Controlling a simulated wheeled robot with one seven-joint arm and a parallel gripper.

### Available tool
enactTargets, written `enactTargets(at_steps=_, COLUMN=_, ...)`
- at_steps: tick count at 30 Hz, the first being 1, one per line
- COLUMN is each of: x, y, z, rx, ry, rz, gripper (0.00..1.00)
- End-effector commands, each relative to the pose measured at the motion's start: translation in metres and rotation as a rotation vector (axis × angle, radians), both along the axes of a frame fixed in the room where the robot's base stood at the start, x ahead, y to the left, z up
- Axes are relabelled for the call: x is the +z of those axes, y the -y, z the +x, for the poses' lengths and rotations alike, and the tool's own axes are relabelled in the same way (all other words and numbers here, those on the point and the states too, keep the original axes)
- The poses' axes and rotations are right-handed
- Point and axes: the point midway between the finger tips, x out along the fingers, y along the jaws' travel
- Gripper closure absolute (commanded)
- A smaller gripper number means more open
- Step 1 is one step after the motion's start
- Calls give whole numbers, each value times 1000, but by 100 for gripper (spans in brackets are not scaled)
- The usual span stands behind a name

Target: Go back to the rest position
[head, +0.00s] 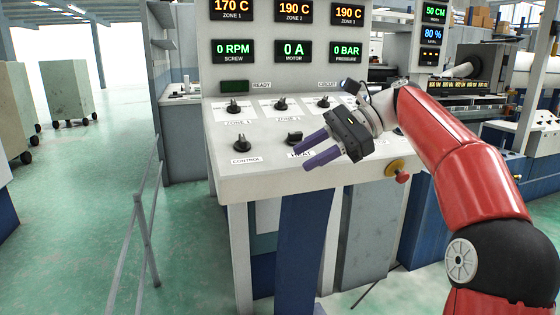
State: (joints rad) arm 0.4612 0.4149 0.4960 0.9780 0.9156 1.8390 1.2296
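My gripper (304,153) is at the end of my red arm, in front of the sloped control panel (222,112) of the extruder. Its two purple fingers are apart, with nothing visible between them. They point to the left, close to the HEAT knob (294,138). I cannot tell whether a finger touches the panel. The CONTROL knob (241,145) is to the left of the fingers. The upper row of knobs, with the ZONE 1 knob (233,124) at its left, lies behind them. The gripper body hides part of the panel's right side.
A red emergency button (402,177) on a yellow base sits on the panel's front face, below my arm. A grey railing (138,225) stands at the left front. Grey wheeled cabinets (66,88) are at the far left. The green floor (75,200) between is clear.

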Motion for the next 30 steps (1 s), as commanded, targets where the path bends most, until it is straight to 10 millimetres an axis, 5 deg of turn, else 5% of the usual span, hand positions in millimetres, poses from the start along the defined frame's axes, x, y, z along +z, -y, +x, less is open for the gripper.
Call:
enactTargets(at_steps=8, x=-36, y=-33, z=-31, rx=-3, ry=164, rz=-217, gripper=66)
enactTargets(at_steps=13, x=-76, y=-35, z=-73, rx=37, ry=358, rz=-446, gripper=66)
enactTargets(at_steps=24, x=-187, y=51, z=-203, rx=379, ry=866, rz=-971, gripper=66)
enactTargets(at_steps=30, x=-234, y=84, z=-247, rx=587, ry=1036, rz=-1099, gripper=66)
